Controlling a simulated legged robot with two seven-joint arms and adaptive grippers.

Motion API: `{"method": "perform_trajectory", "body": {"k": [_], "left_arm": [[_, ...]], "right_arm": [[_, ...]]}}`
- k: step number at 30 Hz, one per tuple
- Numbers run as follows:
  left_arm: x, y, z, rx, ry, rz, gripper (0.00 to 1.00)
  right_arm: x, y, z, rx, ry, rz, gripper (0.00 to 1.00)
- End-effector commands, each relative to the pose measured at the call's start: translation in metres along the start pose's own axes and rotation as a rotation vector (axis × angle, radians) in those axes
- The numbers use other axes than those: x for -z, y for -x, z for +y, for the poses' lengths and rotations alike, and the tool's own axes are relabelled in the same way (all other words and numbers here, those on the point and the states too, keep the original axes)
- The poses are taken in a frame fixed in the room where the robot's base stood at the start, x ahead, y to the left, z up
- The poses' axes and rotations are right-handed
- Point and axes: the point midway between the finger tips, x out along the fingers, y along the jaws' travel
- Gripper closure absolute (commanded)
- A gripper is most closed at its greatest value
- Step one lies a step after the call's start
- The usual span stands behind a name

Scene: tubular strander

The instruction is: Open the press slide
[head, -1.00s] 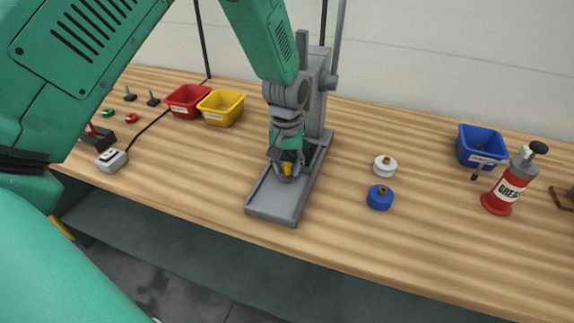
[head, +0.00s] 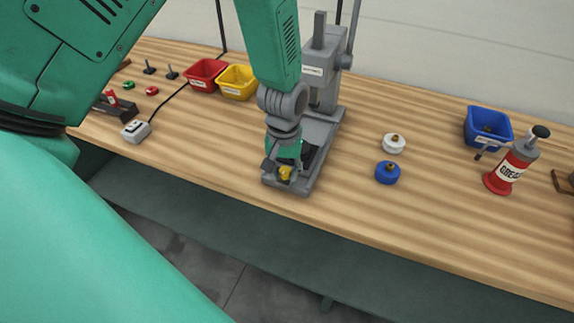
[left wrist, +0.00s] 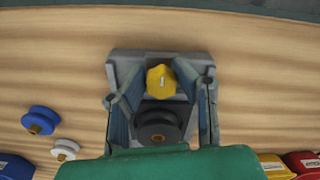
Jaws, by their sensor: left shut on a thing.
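The grey press (head: 322,70) stands on the wooden bench with its flat base track (head: 322,140) running toward the front edge. A yellow knob (head: 285,173) of the press slide sits near the front end of the track. My left gripper (head: 284,163) reaches down over it and is shut on it. In the left wrist view the knob (left wrist: 161,80) lies between the two fingers (left wrist: 158,88), and a dark round part (left wrist: 157,124) of the slide shows behind it. The gripper hides part of the slide in the head view. My right gripper is not in view.
A blue disc (head: 387,173) and a white disc (head: 394,144) lie right of the press. A grease can (head: 509,167) and blue bin (head: 488,128) stand farther right. Red (head: 205,76) and yellow (head: 238,83) bins stand behind left. The bench front edge is close.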

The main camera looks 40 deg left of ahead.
Motion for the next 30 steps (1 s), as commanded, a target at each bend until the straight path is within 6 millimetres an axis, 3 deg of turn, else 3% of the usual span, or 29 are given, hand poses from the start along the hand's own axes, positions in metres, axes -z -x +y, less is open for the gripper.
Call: {"method": "perform_trajectory", "body": {"k": [2, 3, 4, 13, 17, 30], "left_arm": [[-0.002, -0.002, -0.002, 0.005, 0.0, -0.005, 1.0], [-0.002, -0.002, -0.002, 0.005, 0.0, -0.005, 0.6], [-0.001, -0.002, -0.002, 0.005, 0.0, -0.005, 0.54], [-0.001, 0.0, -0.002, 0.003, 0.0, -0.002, 0.54], [0.0, 0.009, -0.001, 0.001, 0.0, 0.001, 0.54], [0.002, 0.095, 0.0, 0.002, 0.0, 0.0, 0.54]], "right_arm": [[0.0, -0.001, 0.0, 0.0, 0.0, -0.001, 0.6], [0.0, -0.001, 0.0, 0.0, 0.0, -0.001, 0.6], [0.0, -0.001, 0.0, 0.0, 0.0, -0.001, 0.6], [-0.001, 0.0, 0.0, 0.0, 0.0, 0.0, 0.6], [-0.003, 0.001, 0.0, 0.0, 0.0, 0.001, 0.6], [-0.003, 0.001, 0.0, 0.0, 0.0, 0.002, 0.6]]}}
